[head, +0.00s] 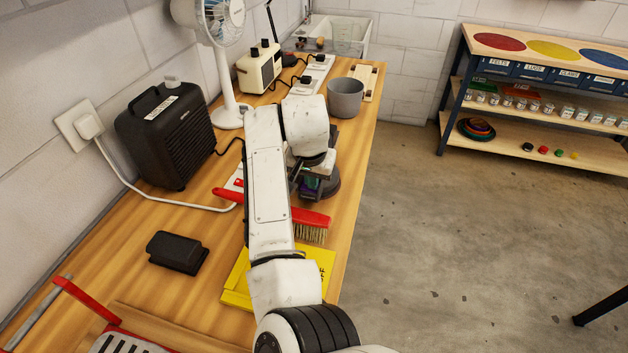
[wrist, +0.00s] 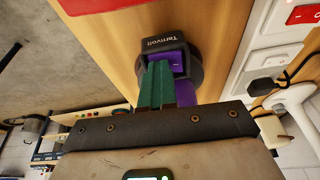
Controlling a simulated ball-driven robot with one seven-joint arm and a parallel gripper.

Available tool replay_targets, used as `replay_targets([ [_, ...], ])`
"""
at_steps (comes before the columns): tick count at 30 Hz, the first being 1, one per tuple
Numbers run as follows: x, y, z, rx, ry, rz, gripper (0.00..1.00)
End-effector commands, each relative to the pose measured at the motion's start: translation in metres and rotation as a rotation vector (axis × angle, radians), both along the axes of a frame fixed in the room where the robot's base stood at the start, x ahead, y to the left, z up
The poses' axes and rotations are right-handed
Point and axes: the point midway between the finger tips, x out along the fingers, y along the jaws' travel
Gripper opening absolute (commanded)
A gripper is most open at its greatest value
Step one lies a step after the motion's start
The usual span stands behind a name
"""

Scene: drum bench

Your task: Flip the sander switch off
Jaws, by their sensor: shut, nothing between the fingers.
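The sander (wrist: 178,38) is a dark tool with a purple body and the word "Tarnvolt" on its top, standing on the wooden bench in the wrist view. In the head view the sander (head: 331,188) is partly hidden behind my arm and gripper. My gripper (wrist: 159,68) has green fingers, shut together and empty. Their tips are over the purple recess of the sander; I cannot tell whether they touch it. In the head view my gripper (head: 306,180) is mostly covered by the wrist. The sander's switch is not clearly visible, and its position cannot be told.
A red-handled brush (head: 312,218) lies close in front of the sander. A white unit with a red rocker (wrist: 304,14) is beside it. A grey pot (head: 345,97), black heater (head: 166,135), fan (head: 226,80) and black block (head: 177,252) also stand on the bench.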

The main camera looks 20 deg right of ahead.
Motion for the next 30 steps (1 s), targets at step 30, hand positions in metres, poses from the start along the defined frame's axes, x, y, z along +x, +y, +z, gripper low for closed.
replay_targets([
  [30, 0.011, 0.0, 0.038, 0.001, 0.001, 0.0, 0.0],
])
